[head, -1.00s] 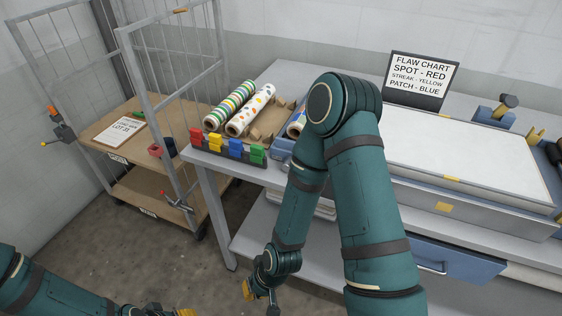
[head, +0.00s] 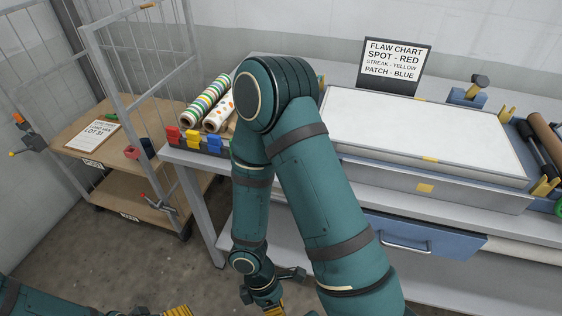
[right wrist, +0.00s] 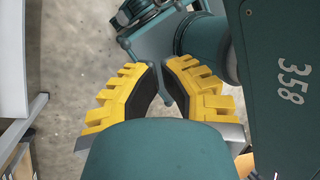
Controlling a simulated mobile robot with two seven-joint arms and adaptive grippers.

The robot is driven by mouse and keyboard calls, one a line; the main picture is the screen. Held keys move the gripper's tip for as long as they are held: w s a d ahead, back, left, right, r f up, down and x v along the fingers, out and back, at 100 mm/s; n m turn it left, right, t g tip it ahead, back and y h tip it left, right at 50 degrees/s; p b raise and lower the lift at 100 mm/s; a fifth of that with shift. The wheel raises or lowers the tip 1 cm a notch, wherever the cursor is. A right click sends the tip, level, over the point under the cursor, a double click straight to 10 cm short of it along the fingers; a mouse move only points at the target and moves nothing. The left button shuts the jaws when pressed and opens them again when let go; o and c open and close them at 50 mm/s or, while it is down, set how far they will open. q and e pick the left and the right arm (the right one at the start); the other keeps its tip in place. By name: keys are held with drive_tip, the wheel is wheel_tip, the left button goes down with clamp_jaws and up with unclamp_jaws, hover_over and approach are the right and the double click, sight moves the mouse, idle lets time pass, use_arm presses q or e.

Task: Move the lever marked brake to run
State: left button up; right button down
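No lever in view carries a readable brake mark, so I cannot tell which it is. A dark lever with a yellow knob (head: 24,150) is on the cart's left side. A red-tipped handle (head: 157,204) is on its near right post. A dark hammer-shaped handle (head: 478,86) stands on a blue block behind the white bed. My right gripper (right wrist: 159,70) is open and empty, low in front of the bench; it also shows at the head view's bottom edge (head: 272,309). My left gripper (head: 177,312) is partly cut off there; its opening is unclear.
The caged cart (head: 95,188) stands at left. The bench (head: 183,158) carries patterned rolls (head: 205,100), coloured clips (head: 192,138), the white bed (head: 425,130) and a flaw chart (head: 394,62). A blue drawer (head: 425,238) is below. Floor at lower left is clear.

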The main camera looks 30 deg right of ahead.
drive_tip(key=w+d+r+n+t+h, duration=0.4)
drive_tip(key=w+d+r+n+h, duration=0.2)
drive_tip(key=d+n+h, duration=0.4)
drive_tip(key=w+r+n+t+h, duration=0.3)
drive_tip(key=w+r+n+t, duration=0.7)
drive_tip(key=w+r, duration=0.1)
drive_tip(key=shift+w+a+r+n+b, duration=0.15)
drive_tip(key=shift+w+a+n+b, duration=0.25)
drive_tip(key=shift+w, duration=0.5)
